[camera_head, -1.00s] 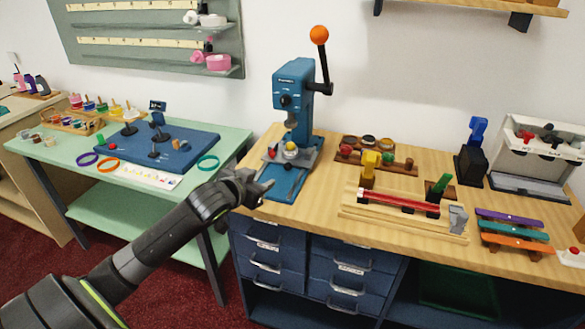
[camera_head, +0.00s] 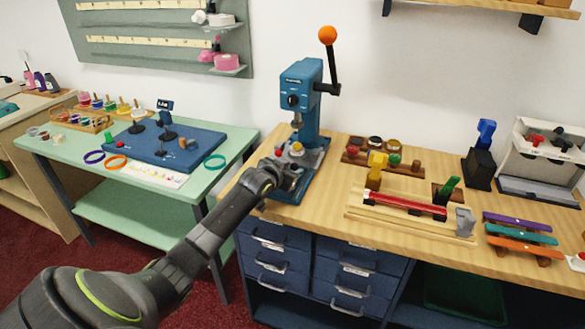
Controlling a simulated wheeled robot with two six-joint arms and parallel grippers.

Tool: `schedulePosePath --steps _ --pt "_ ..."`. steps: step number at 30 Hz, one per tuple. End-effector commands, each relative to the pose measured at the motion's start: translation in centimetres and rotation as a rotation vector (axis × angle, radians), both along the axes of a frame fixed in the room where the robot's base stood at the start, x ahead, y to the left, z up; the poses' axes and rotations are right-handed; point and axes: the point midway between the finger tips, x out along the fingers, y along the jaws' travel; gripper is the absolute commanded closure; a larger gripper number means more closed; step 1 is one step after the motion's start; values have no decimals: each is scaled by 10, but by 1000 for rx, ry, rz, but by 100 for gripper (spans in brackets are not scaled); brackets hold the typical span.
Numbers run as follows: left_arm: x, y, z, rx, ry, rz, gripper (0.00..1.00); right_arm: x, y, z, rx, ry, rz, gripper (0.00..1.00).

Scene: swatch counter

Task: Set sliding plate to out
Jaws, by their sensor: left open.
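The blue press (camera_head: 303,100) with an orange-knobbed lever (camera_head: 327,36) stands upright at the left end of the wooden counter. Its sliding plate (camera_head: 296,151), grey with a small yellow piece on it, sits at the press base, under the ram. My arm hides part of it. The blue base (camera_head: 292,212) reaches forward toward the counter's front edge. My left gripper (camera_head: 287,176) is open over the front of this base, close to the plate's near side. I cannot tell whether it touches the plate. My right gripper is not in view.
The wooden counter (camera_head: 340,228) holds a rack of jars, a red-barred wooden fixture (camera_head: 405,204) and coloured strips to the right. A green table (camera_head: 60,160) with a blue board (camera_head: 165,147) stands left. Blue drawers (camera_head: 262,262) lie below the counter edge.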

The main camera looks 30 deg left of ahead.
Motion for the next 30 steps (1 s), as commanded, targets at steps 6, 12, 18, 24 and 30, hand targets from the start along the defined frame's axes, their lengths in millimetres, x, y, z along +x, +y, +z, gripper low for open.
schedulePosePath --steps 6,12,18,24,30 --pt "15 2 -7 0 1 0 56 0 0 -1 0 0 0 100" --pt "19 2 -8 0 -1 0 56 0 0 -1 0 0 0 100" --pt "19 2 -8 0 0 0 56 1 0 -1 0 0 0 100" --pt "19 2 -8 0 0 0 81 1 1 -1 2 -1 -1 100" --pt "19 2 -8 0 0 0 100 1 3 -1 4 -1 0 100"
